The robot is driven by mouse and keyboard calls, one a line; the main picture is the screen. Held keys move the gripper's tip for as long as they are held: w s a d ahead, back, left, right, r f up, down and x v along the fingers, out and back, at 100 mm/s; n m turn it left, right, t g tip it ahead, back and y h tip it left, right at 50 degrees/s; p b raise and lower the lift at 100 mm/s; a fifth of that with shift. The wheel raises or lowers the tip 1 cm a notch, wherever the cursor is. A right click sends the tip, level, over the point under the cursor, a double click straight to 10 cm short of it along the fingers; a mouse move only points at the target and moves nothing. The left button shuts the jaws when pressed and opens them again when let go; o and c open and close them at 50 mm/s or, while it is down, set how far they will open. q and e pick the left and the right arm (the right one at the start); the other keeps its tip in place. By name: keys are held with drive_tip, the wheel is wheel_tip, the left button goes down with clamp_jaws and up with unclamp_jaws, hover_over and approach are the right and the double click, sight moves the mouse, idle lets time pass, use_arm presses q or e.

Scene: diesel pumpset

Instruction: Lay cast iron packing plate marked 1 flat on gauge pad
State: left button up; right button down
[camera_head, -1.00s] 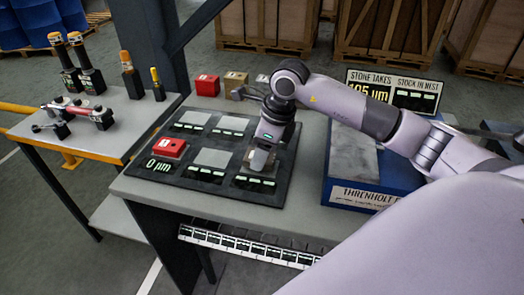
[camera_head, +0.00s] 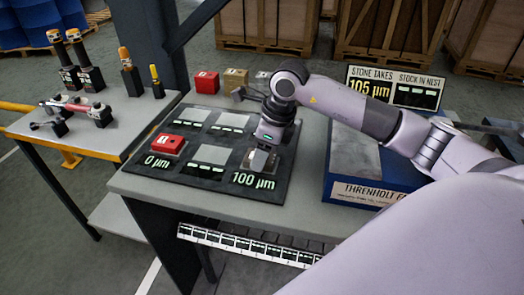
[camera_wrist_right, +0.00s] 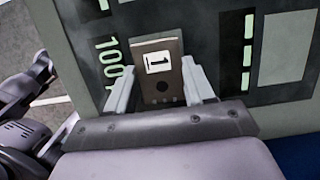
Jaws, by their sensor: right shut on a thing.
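The packing plate (camera_wrist_right: 171,46), grey-brown with a white label marked 1 and a dark round hole, is between the two fingers of my right gripper (camera_wrist_right: 158,86) in the right wrist view. In the head view the right gripper (camera_head: 263,157) points down at the front right pad of the black gauge board (camera_head: 212,182), holding the plate there. The readout (camera_head: 254,181) in front of that pad shows 100 µm. The plate looks flat on or close against the pad; the pad beneath is mostly hidden. My left gripper is not in view.
A red block (camera_head: 167,143) sits on the front left pad, which reads 0 µm. Other pads are bare. Red (camera_head: 207,82) and tan (camera_head: 235,80) blocks stand behind the board. A blue block (camera_head: 345,187) is at right, with a sign (camera_head: 370,84) reading 105 µm.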

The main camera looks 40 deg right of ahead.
drive_tip(key=shift+c, duration=1.6)
unclamp_jaws()
drive_tip(key=v, duration=0.7)
drive_tip(key=shift+r, duration=0.15)
wheel_tip(320, 180, up, 6)
drive_tip(key=p, duration=0.4)
